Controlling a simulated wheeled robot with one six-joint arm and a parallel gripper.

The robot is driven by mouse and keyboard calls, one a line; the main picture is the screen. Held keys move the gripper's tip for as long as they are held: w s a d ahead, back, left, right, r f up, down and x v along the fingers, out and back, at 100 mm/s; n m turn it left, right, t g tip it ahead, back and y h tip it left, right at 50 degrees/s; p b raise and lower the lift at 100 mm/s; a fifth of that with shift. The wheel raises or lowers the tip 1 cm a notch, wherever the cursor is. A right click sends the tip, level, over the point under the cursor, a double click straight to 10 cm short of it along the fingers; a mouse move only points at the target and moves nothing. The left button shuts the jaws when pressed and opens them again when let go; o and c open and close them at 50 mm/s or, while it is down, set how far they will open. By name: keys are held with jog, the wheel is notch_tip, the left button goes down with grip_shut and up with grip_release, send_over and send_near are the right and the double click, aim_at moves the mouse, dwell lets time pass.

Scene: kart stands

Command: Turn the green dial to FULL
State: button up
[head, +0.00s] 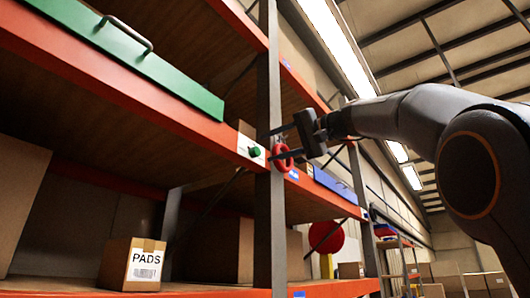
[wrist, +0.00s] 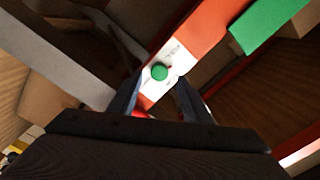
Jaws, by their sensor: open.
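The green dial (head: 254,152) is a small round knob on a white plate (head: 244,150), fixed to the orange shelf beam. In the wrist view the dial (wrist: 159,72) lies ahead, between the lines of the two fingers and a little beyond their tips. My gripper (head: 278,143) is open and comes in from the right, beside the grey post. The gripper also shows in the wrist view (wrist: 157,84), with nothing between its fingers. Small marks on the plate are too blurred to read, so the dial's setting cannot be told.
A red ring-shaped thing (head: 282,157) is close below my fingers at the grey post (head: 269,200). A green drawer front with a handle (head: 125,55) is at upper left. A blue panel (head: 335,185) is to the right.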

jog(key=v, duration=0.4)
jog(key=shift+b, duration=0.35)
jog(key=w+d+f+m+h+p, duration=0.1)
jog(key=w+f+h, duration=0.15)
jog(key=f, duration=0.25)
jog(key=w+d+f+m+h, duration=0.1)
jog(key=w+f, duration=0.3)
jog(key=f, duration=0.2)
jog(key=d+f+m+g+h+p, duration=0.1)
jog(key=d+f+g+h+p, duration=0.15)
jog(key=f, duration=1.45)
jog(key=d+f+m+g+h+p, duration=0.1)
jog(key=d+f+g+h, duration=0.15)
jog(key=f, duration=1.35)
jog(key=s+d+f+n+g+h+p, duration=0.1)
jog(key=s+f+h, duration=0.1)
jog(key=s+f, duration=0.65)
jog(key=s+d+f+g+h+p, duration=0.15)
jog(key=s+f, duration=0.35)
jog(key=f, duration=0.6)
jog(key=s+d+f+n+g+h+p, duration=0.1)
jog(key=s+f, duration=0.5)
jog(key=s, duration=0.4)
jog(key=s+d+f+n+g+h, duration=0.1)
jog(key=s+d+f+n+g, duration=0.1)
jog(key=s+f, duration=0.5)
jog(key=s, duration=0.3)
jog(key=shift+n+h+p, duration=0.3)
jog(key=shift+p, duration=0.05)
